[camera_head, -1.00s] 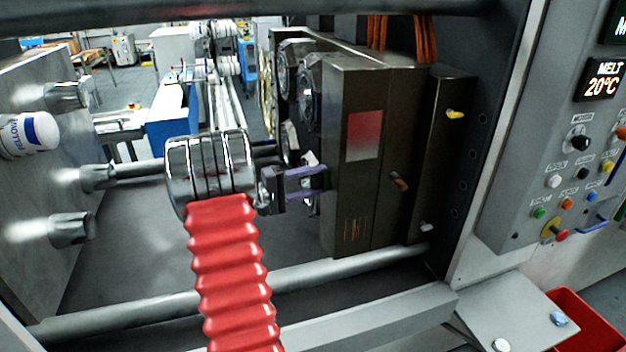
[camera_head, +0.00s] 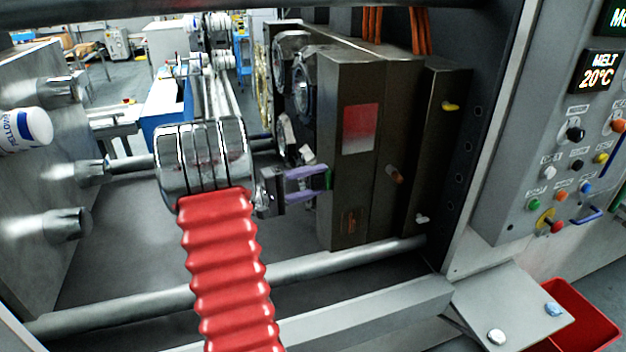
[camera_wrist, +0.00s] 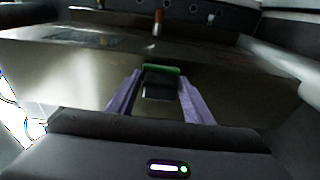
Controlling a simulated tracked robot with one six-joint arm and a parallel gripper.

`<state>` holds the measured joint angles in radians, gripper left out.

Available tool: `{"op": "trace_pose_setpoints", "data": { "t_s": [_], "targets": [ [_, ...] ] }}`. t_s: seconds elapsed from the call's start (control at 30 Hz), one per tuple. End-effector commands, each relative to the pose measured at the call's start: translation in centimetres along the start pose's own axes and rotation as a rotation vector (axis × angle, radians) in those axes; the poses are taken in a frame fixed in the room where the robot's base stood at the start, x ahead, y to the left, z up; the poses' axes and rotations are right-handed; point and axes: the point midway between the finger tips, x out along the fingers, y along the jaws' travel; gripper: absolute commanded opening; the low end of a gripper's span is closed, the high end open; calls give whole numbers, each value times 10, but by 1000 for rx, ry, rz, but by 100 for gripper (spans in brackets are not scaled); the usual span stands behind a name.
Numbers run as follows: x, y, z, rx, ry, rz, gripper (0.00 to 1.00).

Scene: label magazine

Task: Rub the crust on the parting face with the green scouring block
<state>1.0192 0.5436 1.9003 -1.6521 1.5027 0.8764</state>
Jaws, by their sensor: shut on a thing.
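My gripper (camera_head: 322,179), with purple fingers, is shut on the green scouring block (camera_head: 328,175) at the left side of the dark mould half (camera_head: 346,205). In the wrist view the block (camera_wrist: 161,69) shows as a green strip between the fingertips, with a black part below it. The metal face (camera_wrist: 75,85) of the mould lies just ahead of the block. Whether the block touches it I cannot tell. The parting face is seen nearly edge-on in the head view, and I cannot make out the crust.
Round metal fittings (camera_head: 303,85) stick out from the mould above my gripper. A pin (camera_head: 395,174) stands out from the mould's side. A control panel (camera_head: 560,160) and a red bin (camera_head: 590,315) are at the right.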

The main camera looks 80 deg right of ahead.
Motion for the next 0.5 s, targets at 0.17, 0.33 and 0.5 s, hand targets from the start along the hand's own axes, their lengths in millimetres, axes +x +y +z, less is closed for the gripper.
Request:
{"op": "trace_pose_setpoints", "data": {
  "t_s": [0.17,0.33,0.5],
  "targets": [
    [0,0,12,-1,0,0,28],
    [0,0,19,-1,-1,0,28],
    [0,0,19,-1,-3,0,28]
  ]
}}
